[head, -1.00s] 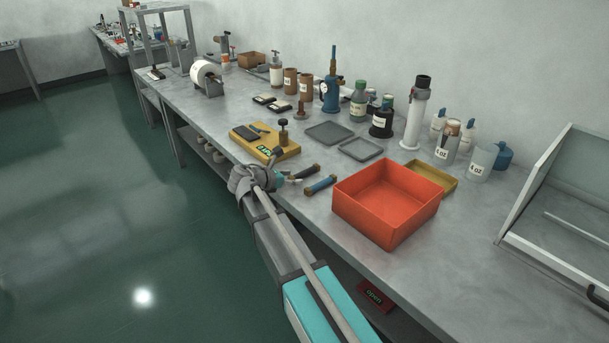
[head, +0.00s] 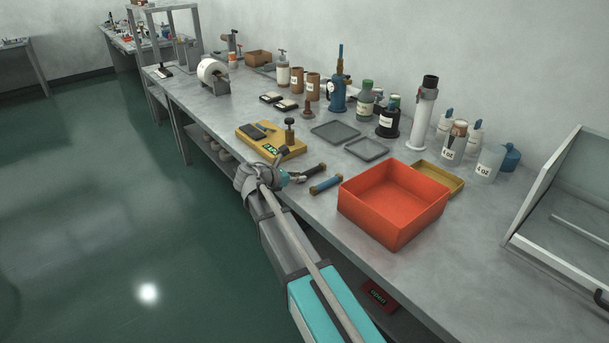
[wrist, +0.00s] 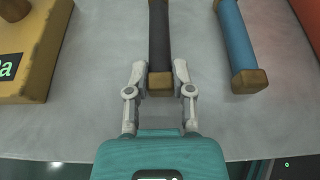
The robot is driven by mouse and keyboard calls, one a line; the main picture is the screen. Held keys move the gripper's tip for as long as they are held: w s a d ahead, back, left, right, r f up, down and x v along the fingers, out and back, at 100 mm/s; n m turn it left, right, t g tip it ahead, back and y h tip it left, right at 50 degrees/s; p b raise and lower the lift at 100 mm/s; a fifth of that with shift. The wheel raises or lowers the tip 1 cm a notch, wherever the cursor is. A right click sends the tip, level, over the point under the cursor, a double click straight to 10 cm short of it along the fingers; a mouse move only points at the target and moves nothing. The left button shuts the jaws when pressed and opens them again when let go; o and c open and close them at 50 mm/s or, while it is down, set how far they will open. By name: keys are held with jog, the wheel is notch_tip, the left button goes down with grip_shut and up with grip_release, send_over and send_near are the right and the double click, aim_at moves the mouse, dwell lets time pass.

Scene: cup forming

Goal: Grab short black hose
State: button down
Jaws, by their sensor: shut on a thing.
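The short black hose (wrist: 160,35) is a dark tube with a brass-coloured end, lying on the bench and running away from me in the wrist view. My gripper (wrist: 160,70) is shut on its near end, one finger on each side of the brass fitting. In the head view the black hose (head: 313,170) shows just past my gripper (head: 291,177) at the bench's front edge. Its near part is hidden there by the gripper.
A blue hose (wrist: 237,45) lies close on the right. A yellow block (wrist: 28,55) with a green display stands on the left. In the head view, an orange bin (head: 390,214) stands to the right, with grey trays (head: 335,132) behind.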

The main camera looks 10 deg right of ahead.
jog(key=shift+r, duration=0.1)
notch_tip(320, 180, up, 3)
jog(key=p, duration=0.3)
jog(key=s+d+r+p, duration=0.1)
jog(key=s+r+p, duration=0.8)
jog(key=s, duration=0.5)
jog(key=shift+r+p, duration=0.4)
jog(key=shift+p, duration=0.1)
